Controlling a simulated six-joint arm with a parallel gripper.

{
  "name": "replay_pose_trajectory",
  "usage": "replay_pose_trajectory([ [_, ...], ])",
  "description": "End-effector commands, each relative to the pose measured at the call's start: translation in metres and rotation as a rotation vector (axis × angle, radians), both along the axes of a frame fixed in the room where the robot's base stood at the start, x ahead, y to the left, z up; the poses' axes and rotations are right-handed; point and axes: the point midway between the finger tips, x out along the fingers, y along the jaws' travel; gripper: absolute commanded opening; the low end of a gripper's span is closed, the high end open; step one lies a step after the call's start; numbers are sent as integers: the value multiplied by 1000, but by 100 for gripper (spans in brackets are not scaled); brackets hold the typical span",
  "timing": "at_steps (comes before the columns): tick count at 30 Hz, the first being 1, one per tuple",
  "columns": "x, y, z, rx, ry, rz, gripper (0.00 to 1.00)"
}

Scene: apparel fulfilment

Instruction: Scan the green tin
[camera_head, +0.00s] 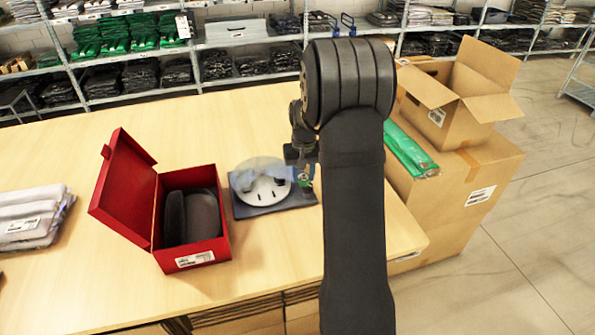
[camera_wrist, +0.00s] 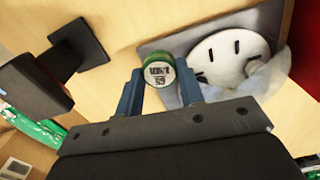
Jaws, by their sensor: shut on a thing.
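The green tin (camera_wrist: 158,75) sits between the blue fingertips of my gripper (camera_wrist: 160,92) in the wrist view, and the gripper is shut on it. Its white round face with dark print points towards the wrist camera. In the head view my gripper (camera_head: 304,168) is beside the dark square plate, and a small bit of green shows at the fingers; my arm hides much there. A black device with a square end (camera_wrist: 80,43) stands to the left of the tin in the wrist view. It may be the scanner, but I cannot tell for sure.
A white slotted disc (camera_head: 262,188) with clear film rests on a dark plate (camera_head: 245,209). An open red box (camera_head: 216,243) holding dark items stands left of it. Grey packs (camera_head: 32,225) lie far left. Cardboard boxes (camera_head: 455,200) and a green pack (camera_head: 410,150) are at right.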

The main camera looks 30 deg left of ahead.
Motion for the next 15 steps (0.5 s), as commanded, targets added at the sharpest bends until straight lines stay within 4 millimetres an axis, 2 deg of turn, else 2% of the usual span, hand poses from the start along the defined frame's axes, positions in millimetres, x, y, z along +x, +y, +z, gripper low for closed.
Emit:
replay_pose_trajectory([
  [15, -3, -27, -38, 0, 1, -888, 13],
])
